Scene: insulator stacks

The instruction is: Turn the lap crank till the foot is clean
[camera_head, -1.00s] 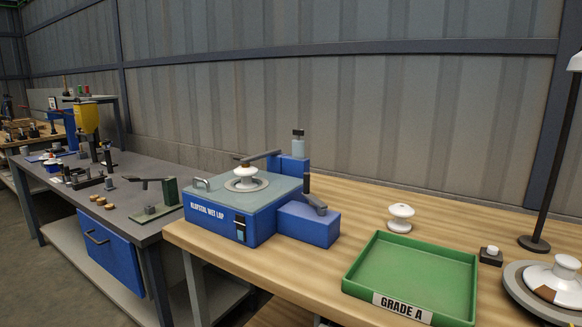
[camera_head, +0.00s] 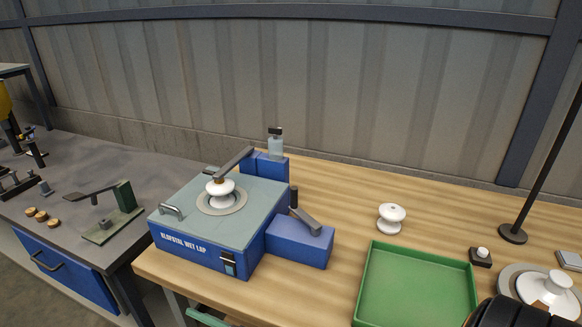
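The blue wet lap (camera_head: 205,242) with a grey-green top stands on the wooden bench. A white insulator (camera_head: 221,191) sits on its round lap plate (camera_head: 238,205), under a dark arm (camera_head: 234,162) that reaches over from the back. The crank (camera_head: 305,219), with a dark upright knob, is on top of the blue box at the machine's right side. The underside of the insulator's foot is hidden. A black rounded part of my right arm shows at the bottom right corner. Neither gripper's fingers are in view.
A green tray (camera_head: 362,300) lies right of the lap, empty where visible. A second white insulator (camera_head: 390,217) stands behind it. A turntable with a white insulator (camera_head: 552,291), a small button box (camera_head: 481,257) and a lamp base (camera_head: 513,234) are at right. A grey bench (camera_head: 75,205) stands left.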

